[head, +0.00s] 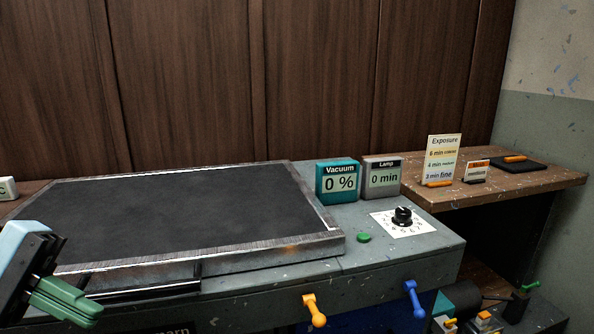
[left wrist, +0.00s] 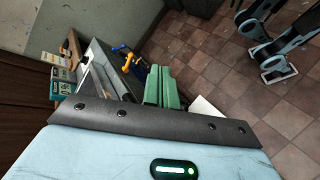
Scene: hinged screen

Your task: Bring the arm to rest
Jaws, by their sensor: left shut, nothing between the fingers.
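My left gripper (head: 98,316) is at the lower left of the head view, in front of the hinged screen unit's front edge. Its green fingers are shut with nothing between them; they also show in the left wrist view (left wrist: 165,88). The screen unit has a dark flat bed (head: 190,212) in a worn metal frame, lying flat on a grey cabinet. The gripper looks apart from the frame, though its wrist overlaps the frame's left corner in the picture. My right gripper is not seen in either view.
The grey cabinet carries a teal vacuum display (head: 338,183) reading 0 %, a lamp display (head: 381,179) reading 0 min, a dial (head: 403,217) and a green button (head: 363,238). Yellow (head: 314,310) and blue (head: 414,299) levers stick out in front. A wooden shelf (head: 540,177) stands right.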

